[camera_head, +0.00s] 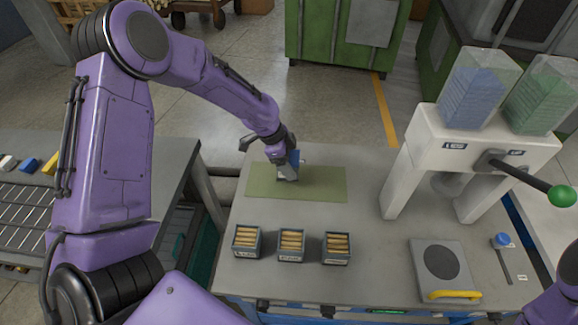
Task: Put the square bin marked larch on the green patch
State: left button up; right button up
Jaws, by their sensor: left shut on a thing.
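The green patch (325,182) is a flat pale-green rectangle on the grey bench. My left gripper (283,160) reaches down over its left half, shut on a small blue-grey thing (291,168). The fingers partly hide this thing; it may be a bin, and I cannot tell whether it touches the patch. Three small square blue-grey bins stand in a row in front of the patch: a left one (247,254), a middle one (291,257) and a right one (337,260). Each holds light wooden pieces. Their front labels are too small to read. My right gripper is out of view.
A white stand with a green-knobbed lever (561,196) and two clear hoppers (477,90) rises at the right. A grey plate with a dark disc (441,262) and yellow handle lies at front right. A roller conveyor (22,215) is at the left. The patch's right half is clear.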

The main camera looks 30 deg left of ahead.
pick_arm(q)
jog(key=f, duration=0.4)
jog(key=shift+w+a+p, duration=0.25)
jog(key=shift+w+p, duration=0.05)
jog(key=shift+w, duration=0.05)
jog(key=shift+s+r, duration=0.1)
jog(key=shift+r, duration=0.05)
jog(key=shift+d+f, duration=0.1)
jog(key=shift+f, duration=0.1)
jog(key=o, duration=1.1)
jog(key=shift+o, duration=0.2)
jog(key=shift+r, duration=0.2)
jog(key=b+v, duration=0.2)
jog(key=v, duration=1)
